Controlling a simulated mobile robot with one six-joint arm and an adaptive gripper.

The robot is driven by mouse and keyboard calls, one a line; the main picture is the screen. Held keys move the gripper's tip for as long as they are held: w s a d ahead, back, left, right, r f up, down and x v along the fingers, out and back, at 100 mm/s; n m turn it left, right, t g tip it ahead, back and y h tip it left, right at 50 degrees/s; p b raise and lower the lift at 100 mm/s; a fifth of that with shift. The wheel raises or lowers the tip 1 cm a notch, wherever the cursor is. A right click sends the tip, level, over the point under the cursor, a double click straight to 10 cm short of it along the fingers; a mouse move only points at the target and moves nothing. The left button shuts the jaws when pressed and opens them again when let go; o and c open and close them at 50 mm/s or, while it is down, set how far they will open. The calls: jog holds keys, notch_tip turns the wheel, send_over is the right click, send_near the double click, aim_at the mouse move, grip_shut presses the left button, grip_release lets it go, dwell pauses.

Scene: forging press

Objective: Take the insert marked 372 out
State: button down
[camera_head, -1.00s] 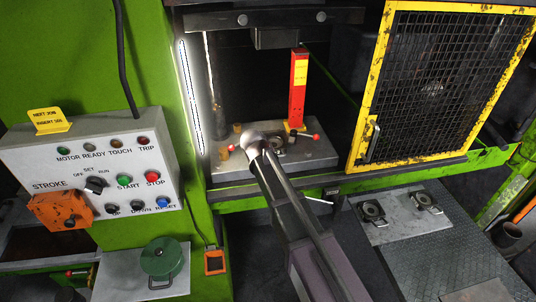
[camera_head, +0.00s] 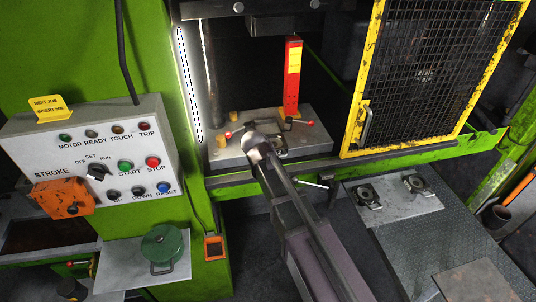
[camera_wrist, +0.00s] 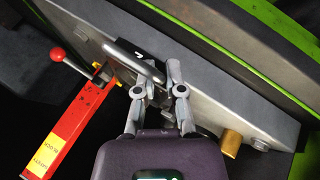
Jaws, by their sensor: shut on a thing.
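My gripper (camera_head: 268,148) is over the grey press bed (camera_head: 318,133), seen from behind in the head view. In the wrist view its two fingers (camera_wrist: 160,82) are closed on a grey metal handle loop (camera_wrist: 130,56), which appears to belong to the insert in the bed. The insert's body is mostly hidden behind my gripper, and no 372 mark can be read. I cannot tell whether the insert is seated or raised. Red-tipped levers (camera_head: 311,123) stick out on both sides of my gripper.
An upright red safety block (camera_head: 292,78) stands on the bed behind my gripper. The yellow mesh guard (camera_head: 425,75) is at the right. A side plate (camera_head: 403,213) in front right holds two handled inserts (camera_head: 368,196). A control box (camera_head: 90,155) is at the left.

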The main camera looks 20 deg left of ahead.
jog(key=shift+s+d, duration=0.1)
jog(key=shift+s, duration=0.15)
jog(key=c, duration=0.7)
grip_release()
jog(key=shift+o, duration=0.2)
jog(key=shift+w, duration=0.1)
